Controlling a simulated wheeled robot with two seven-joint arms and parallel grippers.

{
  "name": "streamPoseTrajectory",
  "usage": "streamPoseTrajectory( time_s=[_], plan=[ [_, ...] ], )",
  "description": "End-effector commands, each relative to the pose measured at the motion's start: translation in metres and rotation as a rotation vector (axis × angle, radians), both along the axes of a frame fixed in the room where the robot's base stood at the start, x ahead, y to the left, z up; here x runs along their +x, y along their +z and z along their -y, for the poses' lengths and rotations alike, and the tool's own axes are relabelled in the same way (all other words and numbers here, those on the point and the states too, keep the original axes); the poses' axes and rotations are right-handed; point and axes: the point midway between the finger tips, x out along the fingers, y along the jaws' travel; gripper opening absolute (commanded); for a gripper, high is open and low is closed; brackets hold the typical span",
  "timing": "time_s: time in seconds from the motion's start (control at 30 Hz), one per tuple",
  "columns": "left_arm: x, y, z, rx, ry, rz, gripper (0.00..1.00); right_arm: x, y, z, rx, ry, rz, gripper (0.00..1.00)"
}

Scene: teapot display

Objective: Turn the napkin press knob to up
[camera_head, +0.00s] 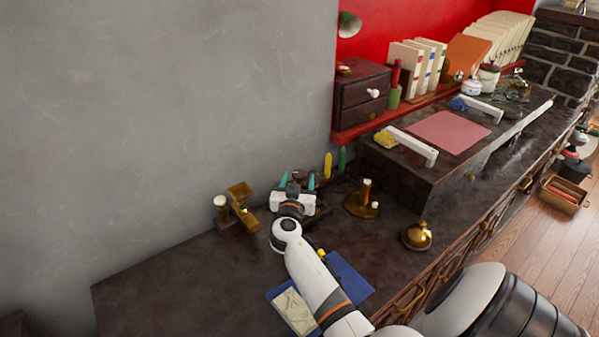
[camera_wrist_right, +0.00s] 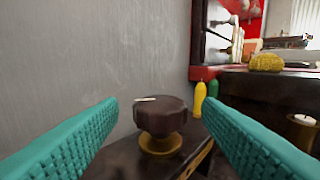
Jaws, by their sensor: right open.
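A dark brown, lobed knob (camera_wrist_right: 165,118) stands on a brass collar in the right wrist view. A thin pale pointer mark on its top lies toward the left of that view. The knob sits between the teal fingers of my right gripper (camera_wrist_right: 160,138), which are open and apart from it on both sides. In the head view my right gripper (camera_head: 297,183) is over the back of the dark counter, near the grey wall. There the gripper and wrist largely hide the knob. My left gripper is not in view.
A brass fixture (camera_head: 243,196) stands left of the right gripper. A brass candle holder (camera_head: 361,204) and a brass bell (camera_head: 416,237) stand to its right. Yellow (camera_head: 328,166) and green (camera_head: 342,159) bottles are behind. A blue mat (camera_head: 349,271) lies under my right arm.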

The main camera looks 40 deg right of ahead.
Motion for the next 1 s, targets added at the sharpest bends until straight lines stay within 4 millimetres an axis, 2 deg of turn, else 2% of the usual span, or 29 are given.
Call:
streamPoseTrajectory(
  time_s=[0.2, 0.57, 0.87, 1.0],
  plan=[
    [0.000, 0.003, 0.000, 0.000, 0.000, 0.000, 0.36, 0.017, 0.000, 0.021, -0.001, 0.000, -0.001, 0.59],
    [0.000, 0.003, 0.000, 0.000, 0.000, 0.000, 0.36, 0.020, 0.000, 0.025, 0.001, 0.000, -0.001, 0.59],
    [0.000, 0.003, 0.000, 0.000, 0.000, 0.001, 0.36, 0.020, 0.000, 0.025, 0.001, 0.000, -0.001, 0.14],
    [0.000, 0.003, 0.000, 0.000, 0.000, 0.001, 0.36, 0.020, -0.001, 0.025, 0.001, 0.006, -0.001, 0.15]
  ],
)
